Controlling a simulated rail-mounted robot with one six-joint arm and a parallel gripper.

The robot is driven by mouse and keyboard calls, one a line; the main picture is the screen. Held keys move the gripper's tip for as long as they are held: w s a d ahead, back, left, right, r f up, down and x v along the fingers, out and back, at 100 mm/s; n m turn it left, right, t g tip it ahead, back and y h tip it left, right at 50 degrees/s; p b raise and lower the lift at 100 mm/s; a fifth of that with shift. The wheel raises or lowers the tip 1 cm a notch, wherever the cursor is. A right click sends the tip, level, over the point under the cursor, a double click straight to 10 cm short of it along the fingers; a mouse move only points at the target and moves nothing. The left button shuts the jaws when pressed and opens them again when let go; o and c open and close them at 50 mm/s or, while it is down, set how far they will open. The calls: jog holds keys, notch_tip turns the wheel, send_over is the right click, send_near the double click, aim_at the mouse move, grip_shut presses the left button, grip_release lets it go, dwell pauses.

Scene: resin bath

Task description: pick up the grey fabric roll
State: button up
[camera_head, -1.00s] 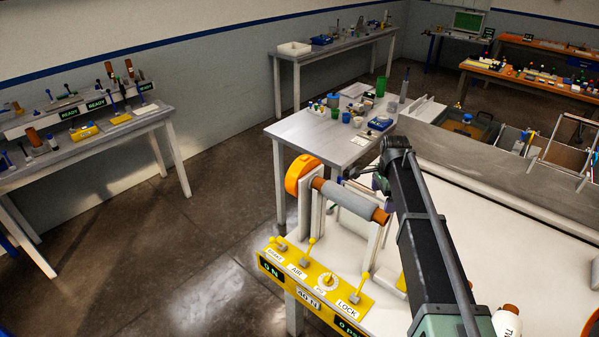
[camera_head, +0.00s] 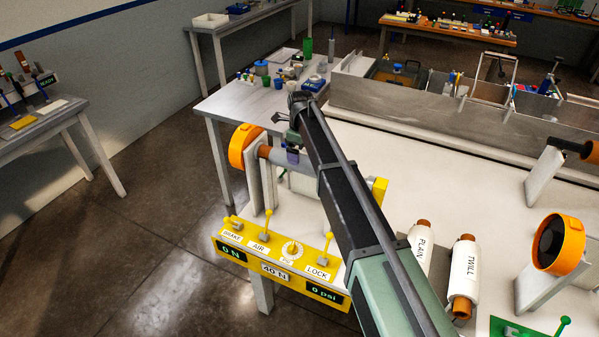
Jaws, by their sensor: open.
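The grey fabric roll (camera_head: 277,156) lies level on a stand, with a brown core end showing at its left beside an orange disc (camera_head: 240,146). My arm hides its right part.
A yellow control panel (camera_head: 280,268) with upright levers stands at the near edge. White rolls marked PLAIN (camera_head: 420,250) and TWILL (camera_head: 464,275) lie right of my arm. Another orange disc (camera_head: 558,243) stands further right. A grey table (camera_head: 235,104) with small containers is behind.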

notch_tip(320, 180, down, 6)
jog(key=b, duration=0.5)
jog(key=shift+s+a+r, duration=0.1)
jog(key=shift+r, duration=0.45)
jog(key=c, duration=1.5)
jog(key=shift+o, duration=0.2)
notch_tip(320, 180, up, 20)
jog(key=p, duration=2)
